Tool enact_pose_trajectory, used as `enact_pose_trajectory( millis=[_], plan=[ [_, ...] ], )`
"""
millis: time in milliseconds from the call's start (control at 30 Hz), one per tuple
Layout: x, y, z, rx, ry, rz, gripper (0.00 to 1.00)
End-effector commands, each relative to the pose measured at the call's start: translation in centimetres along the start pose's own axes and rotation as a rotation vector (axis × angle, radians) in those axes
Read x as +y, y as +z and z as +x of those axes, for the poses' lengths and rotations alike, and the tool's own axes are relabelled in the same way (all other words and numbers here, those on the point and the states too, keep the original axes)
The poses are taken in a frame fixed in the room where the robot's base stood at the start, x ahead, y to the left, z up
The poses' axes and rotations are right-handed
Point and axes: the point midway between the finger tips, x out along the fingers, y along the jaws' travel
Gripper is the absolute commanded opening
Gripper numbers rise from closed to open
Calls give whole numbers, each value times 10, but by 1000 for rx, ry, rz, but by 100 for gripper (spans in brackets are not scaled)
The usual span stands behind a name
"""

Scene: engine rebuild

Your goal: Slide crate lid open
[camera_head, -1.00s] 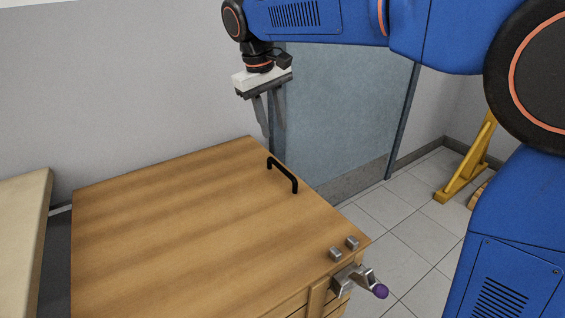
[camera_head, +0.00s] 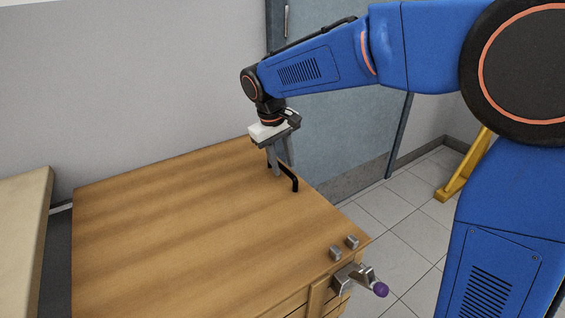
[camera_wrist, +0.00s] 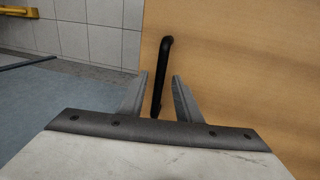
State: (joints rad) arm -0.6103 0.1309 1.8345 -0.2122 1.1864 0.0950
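The wooden crate lid (camera_head: 180,225) is a flat, light-brown board on top of the crate. A black bar handle (camera_head: 294,184) stands near its far right edge. My gripper (camera_head: 282,170) is low over the lid at the handle's far end. In the wrist view, the black handle (camera_wrist: 161,75) runs between the two fingers of my gripper (camera_wrist: 159,85). The fingers are apart, with a gap on both sides of the handle. I cannot tell how far down the fingers reach beside it.
A latch with a purple knob (camera_head: 380,290) is at the crate's near right corner, with two small metal blocks (camera_head: 343,248) on the lid by it. A beige surface (camera_head: 22,240) is at the left. A blue-grey door (camera_head: 345,110) and wall stand behind.

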Motion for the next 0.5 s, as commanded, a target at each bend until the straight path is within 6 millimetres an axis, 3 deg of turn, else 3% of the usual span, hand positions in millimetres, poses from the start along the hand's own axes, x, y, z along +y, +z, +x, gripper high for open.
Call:
enact_pose_trajectory(
  millis=[267, 400, 500],
  plan=[
    [0, 0, 1, 0, 0, 0, 31],
    [0, 0, 1, 0, 0, 0, 0],
    [0, 0, 1, 0, 0, 0, 0]
  ],
)
